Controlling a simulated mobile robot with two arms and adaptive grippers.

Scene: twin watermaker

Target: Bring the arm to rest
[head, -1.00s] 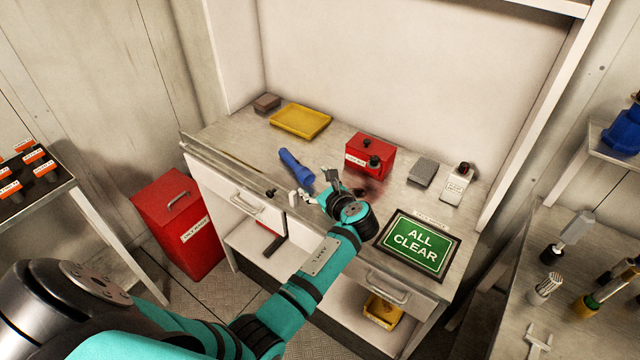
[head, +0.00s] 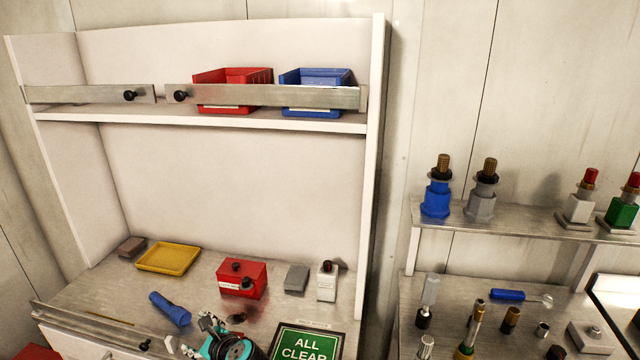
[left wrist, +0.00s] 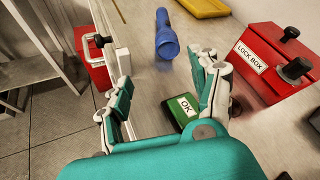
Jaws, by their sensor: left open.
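My left gripper (head: 198,338) is low in the head view, over the front of the metal workbench (head: 90,290). In the left wrist view its fingers (left wrist: 162,85) stand apart with nothing gripped between them. A small green block marked OK (left wrist: 183,108) shows beyond the palm, beside the right-hand finger. It seems to be on the bench; the finger partly covers it. A blue torch (head: 170,309) lies just beyond the gripper and also shows in the left wrist view (left wrist: 166,35). My right gripper is not in view.
A red lock box (head: 243,279), yellow tray (head: 168,258) and green ALL CLEAR sign (head: 303,345) are on the bench. Red (head: 232,78) and blue bins (head: 318,79) stand on the shelf above. A side bench (head: 405,300) at right holds several tools.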

